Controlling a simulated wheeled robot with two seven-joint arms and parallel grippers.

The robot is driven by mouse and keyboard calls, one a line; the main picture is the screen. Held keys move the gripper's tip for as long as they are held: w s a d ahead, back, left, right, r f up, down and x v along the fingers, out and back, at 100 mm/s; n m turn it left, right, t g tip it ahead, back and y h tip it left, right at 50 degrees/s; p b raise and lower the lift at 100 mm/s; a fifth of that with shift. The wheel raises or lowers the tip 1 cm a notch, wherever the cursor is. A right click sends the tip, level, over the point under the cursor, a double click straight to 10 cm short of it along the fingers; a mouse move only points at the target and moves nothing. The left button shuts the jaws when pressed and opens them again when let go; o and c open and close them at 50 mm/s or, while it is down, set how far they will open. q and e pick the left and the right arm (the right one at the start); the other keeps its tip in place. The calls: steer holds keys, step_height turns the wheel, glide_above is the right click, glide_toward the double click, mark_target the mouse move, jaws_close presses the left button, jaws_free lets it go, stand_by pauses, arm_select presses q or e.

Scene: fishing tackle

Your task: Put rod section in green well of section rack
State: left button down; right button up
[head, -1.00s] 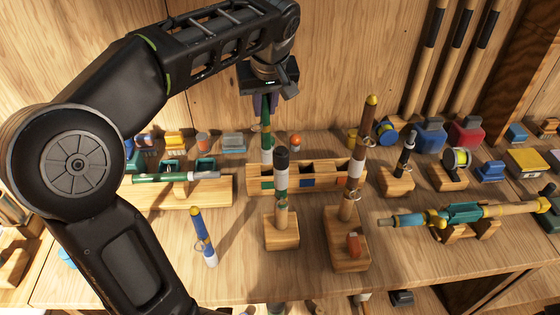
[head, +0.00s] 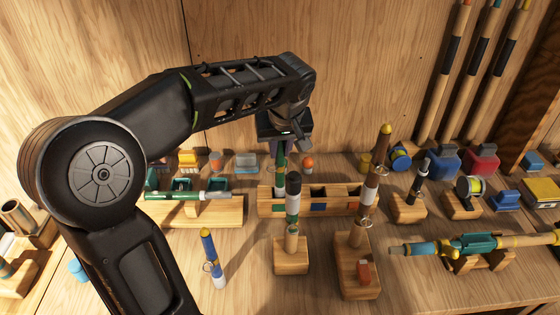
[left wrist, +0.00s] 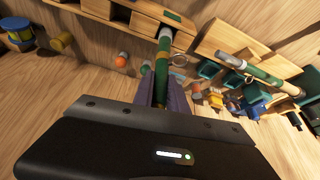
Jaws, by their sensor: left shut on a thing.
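My left gripper (head: 283,146) is shut on a green rod section (head: 280,162), held upright over the left end of the wooden section rack (head: 268,193). The rack has several wells, with coloured squares on its front; the left one looks green, the middle one blue. In the left wrist view the jaws (left wrist: 163,103) grip the green rod section (left wrist: 163,62), whose far end meets the end well of the rack (left wrist: 148,22). Its lower tip is hidden, so I cannot tell how deep it sits. My right gripper is not in view.
A green rod (head: 190,196) lies on a wooden stand at left. A blue rod (head: 211,254) stands front left. A teal-and-yellow rod (head: 470,243) lies at right.

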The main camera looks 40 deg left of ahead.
mark_target(281, 158)
arm_select(q)
steer(key=shift+f, duration=1.85)
steer(key=shift+f, duration=0.2)
steer(key=c, duration=1.3)
jaws_free()
steer(key=shift+r, duration=0.1)
steer(key=shift+c, duration=0.2)
steer(key=shift+r, duration=0.1)
steer(key=shift+r+p, duration=0.15)
steer(key=shift+p, duration=0.2)
steer(key=b+v, duration=0.1)
steer(key=v, duration=1)
steer(key=shift+r, duration=0.4)
steer(key=shift+s, duration=0.1)
